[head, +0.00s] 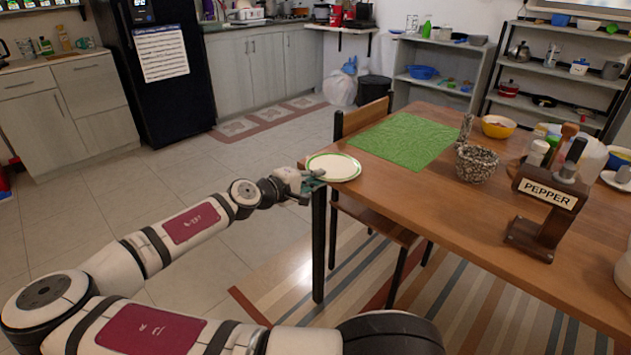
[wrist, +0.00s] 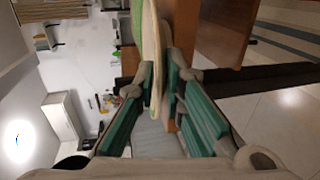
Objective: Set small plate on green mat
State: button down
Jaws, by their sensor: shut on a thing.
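The small plate (head: 340,166), white with a green rim, is level at the near left corner of the wooden table. Whether it rests on the wood or is held just over it, I cannot tell. My gripper (head: 314,179) is shut on the plate's near left edge. In the wrist view the plate (wrist: 155,50) shows edge-on between the green-padded fingers of my gripper (wrist: 160,90). The green mat (head: 404,139) lies flat on the table, behind and to the right of the plate. The mat's surface is bare.
The wooden table (head: 450,205) also bears a speckled basket (head: 476,163), a yellow bowl (head: 498,126) and a pepper dispenser (head: 548,200), all right of the mat. A wooden chair (head: 365,117) stands at the table's left side. The wood between plate and mat is clear.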

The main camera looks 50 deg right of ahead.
jog(key=c, duration=1.7)
grip_release()
jog(key=shift+o, duration=0.2)
